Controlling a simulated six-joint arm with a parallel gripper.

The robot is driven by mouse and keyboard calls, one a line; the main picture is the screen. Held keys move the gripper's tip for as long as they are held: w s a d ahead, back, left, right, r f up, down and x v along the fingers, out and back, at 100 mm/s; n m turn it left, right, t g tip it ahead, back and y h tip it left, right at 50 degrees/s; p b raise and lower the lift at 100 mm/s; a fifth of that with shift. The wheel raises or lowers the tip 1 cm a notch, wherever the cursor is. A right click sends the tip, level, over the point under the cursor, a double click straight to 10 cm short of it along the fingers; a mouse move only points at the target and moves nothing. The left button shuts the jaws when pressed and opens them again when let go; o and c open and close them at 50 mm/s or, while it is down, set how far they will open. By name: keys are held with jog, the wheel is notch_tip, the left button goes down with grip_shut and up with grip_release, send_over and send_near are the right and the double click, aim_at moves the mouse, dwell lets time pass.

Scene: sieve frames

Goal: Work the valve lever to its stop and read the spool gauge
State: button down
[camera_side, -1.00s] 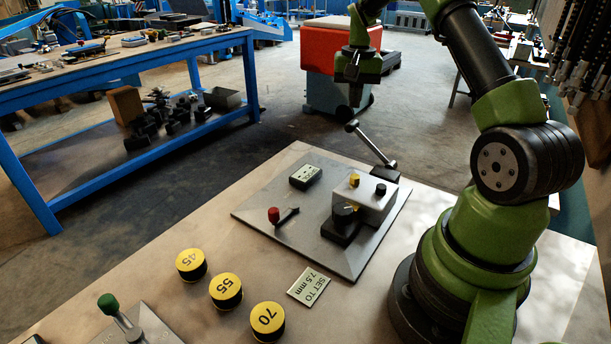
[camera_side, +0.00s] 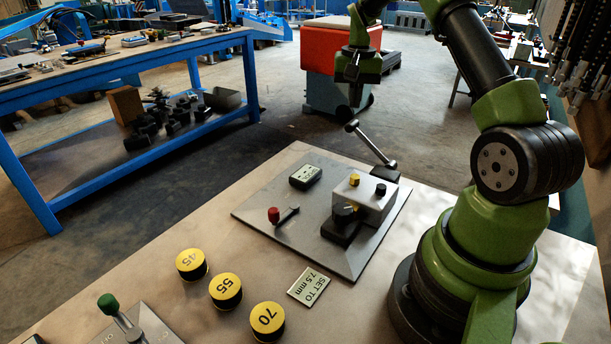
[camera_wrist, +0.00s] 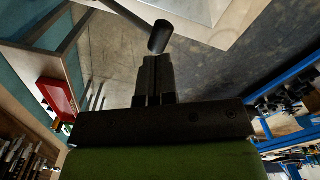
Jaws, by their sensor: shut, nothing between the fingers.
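The valve lever (camera_side: 374,146) is a metal rod with a dark end knob. It slants up and left from a dark pivot beside a grey valve block (camera_side: 371,202) with yellow and black knobs. In the wrist view the lever's dark end (camera_wrist: 160,37) lies just beyond my fingertips, with a small apparent gap. My gripper (camera_wrist: 157,62) is shut and empty; in the side view my gripper (camera_side: 354,96) hangs above the lever's end. A small gauge display (camera_side: 305,175) sits on the metal plate (camera_side: 258,213); its reading is too small to tell.
A small red-knobbed handle (camera_side: 283,215) is on the plate. A card (camera_side: 309,285) reads "SET TO 7.5 mm". Yellow-topped discs marked 45 (camera_side: 191,264), 55 (camera_side: 226,291) and 70 (camera_side: 267,320) stand nearby. A green-knobbed lever (camera_side: 112,306) is at the lower left.

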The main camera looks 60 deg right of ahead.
aim_at(352, 121)
jog(key=shift+f, duration=1.5)
jog(key=shift+f, duration=0.1)
